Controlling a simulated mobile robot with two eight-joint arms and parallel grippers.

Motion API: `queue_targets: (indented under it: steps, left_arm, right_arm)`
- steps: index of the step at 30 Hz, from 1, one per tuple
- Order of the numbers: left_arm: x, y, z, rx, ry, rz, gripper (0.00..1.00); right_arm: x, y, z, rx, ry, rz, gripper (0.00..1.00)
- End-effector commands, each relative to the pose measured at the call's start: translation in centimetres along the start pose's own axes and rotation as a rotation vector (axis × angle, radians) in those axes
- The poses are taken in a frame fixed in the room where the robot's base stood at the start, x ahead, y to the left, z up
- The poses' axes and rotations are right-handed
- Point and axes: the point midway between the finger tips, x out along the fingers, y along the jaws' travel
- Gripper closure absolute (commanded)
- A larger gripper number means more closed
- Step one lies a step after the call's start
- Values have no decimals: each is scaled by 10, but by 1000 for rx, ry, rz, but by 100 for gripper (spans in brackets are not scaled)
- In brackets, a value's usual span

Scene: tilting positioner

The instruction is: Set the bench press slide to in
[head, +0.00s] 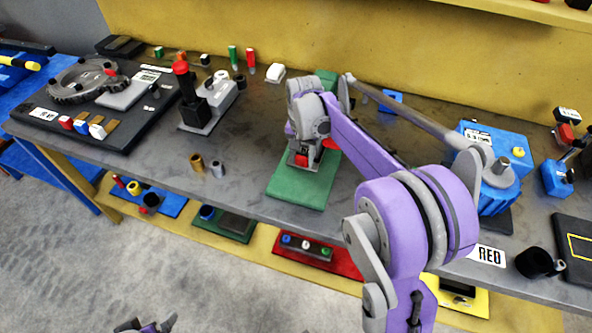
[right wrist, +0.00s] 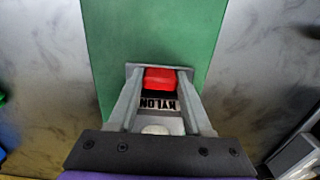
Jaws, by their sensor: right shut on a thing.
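A long green base plate (head: 298,190) lies across the bench under my right arm; it also fills the middle of the right wrist view (right wrist: 150,30). A red block (right wrist: 160,79) with a black-and-white label, seemingly reading NYLON (right wrist: 158,103), sits on or above it. My right gripper (right wrist: 160,85) points down at the plate and is shut on the red block, one finger each side. In the head view my right gripper (head: 303,158) hides most of this fixture, so the slide's position cannot be told. Part of my left gripper (head: 145,326) shows at the bottom edge, cut off.
Two small cylinders (head: 196,162) stand near the front edge. A blue machine (head: 497,150) stands right. A lower shelf holds trays (head: 308,255).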

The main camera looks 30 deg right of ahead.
Motion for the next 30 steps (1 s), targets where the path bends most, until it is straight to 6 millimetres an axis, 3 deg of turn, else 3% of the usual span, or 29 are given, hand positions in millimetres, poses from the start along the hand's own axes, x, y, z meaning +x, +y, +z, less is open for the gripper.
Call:
queue_targets:
  steps: [11, 12, 16, 26, 30]
  left_arm:
    - [0, 0, 0, 0, 0, 0, 0]
    - [0, 0, 0, 0, 0, 0, 0]
    - [0, 0, 0, 0, 0, 0, 0]
    - [0, 0, 0, 0, 0, 0, 0]
    - [-1, 0, -1, 0, 1, 0, 0]
  right_arm:
    - [0, 0, -7, 1, -1, -2, 100]
    - [0, 0, -7, 1, -1, -2, 43]
    - [0, 0, -7, 1, -1, -1, 20]
    - [-1, 0, -7, 0, -1, -1, 20]
    - [-16, 0, -7, 1, -1, -1, 20]
